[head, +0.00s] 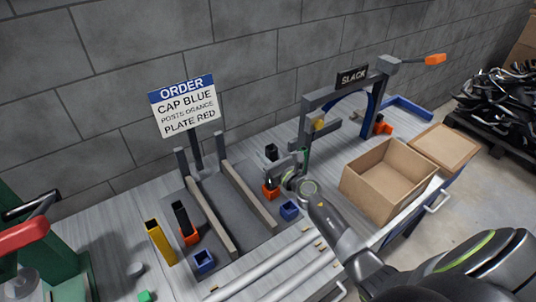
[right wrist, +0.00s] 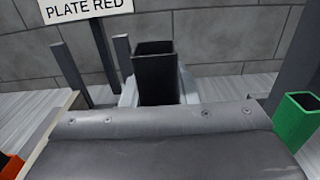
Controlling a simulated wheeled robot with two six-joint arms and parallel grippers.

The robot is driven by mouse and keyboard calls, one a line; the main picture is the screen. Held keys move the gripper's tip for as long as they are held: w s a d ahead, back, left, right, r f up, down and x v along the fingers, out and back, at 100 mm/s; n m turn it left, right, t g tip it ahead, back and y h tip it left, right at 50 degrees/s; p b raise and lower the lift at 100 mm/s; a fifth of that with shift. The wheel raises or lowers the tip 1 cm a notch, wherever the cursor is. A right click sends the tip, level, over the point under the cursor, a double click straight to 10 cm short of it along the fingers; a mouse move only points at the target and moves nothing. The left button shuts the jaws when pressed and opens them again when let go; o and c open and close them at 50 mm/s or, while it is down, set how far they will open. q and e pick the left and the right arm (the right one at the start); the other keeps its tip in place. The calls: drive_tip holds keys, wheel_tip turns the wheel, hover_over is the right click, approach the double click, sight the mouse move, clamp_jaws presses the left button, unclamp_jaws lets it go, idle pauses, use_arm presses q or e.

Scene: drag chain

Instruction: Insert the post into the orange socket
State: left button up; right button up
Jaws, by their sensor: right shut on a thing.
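My right gripper (head: 276,168) is shut on a black post (head: 271,151), which stands upright in it. The post also shows in the right wrist view (right wrist: 155,75), its hollow top up. An orange socket (head: 271,193) sits just below the gripper on the grey fixture. The gripper hides the post's lower end, so I cannot tell whether it is in the socket. A second black post (head: 181,214) stands in another orange socket (head: 189,237) at the left. My left gripper is not in view.
Blue sockets (head: 204,261) (head: 289,210) stand in front of the orange ones. A yellow post (head: 160,244) is at the left and a green post (right wrist: 296,121) right of the gripper. Rails (head: 243,193) flank the fixture's middle. An open cardboard box (head: 364,207) stands right.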

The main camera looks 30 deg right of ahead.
drive_tip(key=shift+f+b, duration=2.35)
drive_tip(key=shift+f, duration=0.1)
drive_tip(key=o, duration=1.1)
drive_tip(key=shift+r, duration=0.1)
drive_tip(key=shift+s, duration=0.35)
drive_tip(key=s, duration=0.5)
drive_tip(key=s+d, duration=0.1)
drive_tip(key=s, duration=0.5)
drive_tip(key=s+d, duration=0.1)
drive_tip(key=s, duration=0.4)
drive_tip(key=shift+s+d+b, duration=0.2)
drive_tip(key=shift+s+b, duration=0.05)
drive_tip(key=shift+b, duration=0.15)
drive_tip(key=shift+s, duration=0.1)
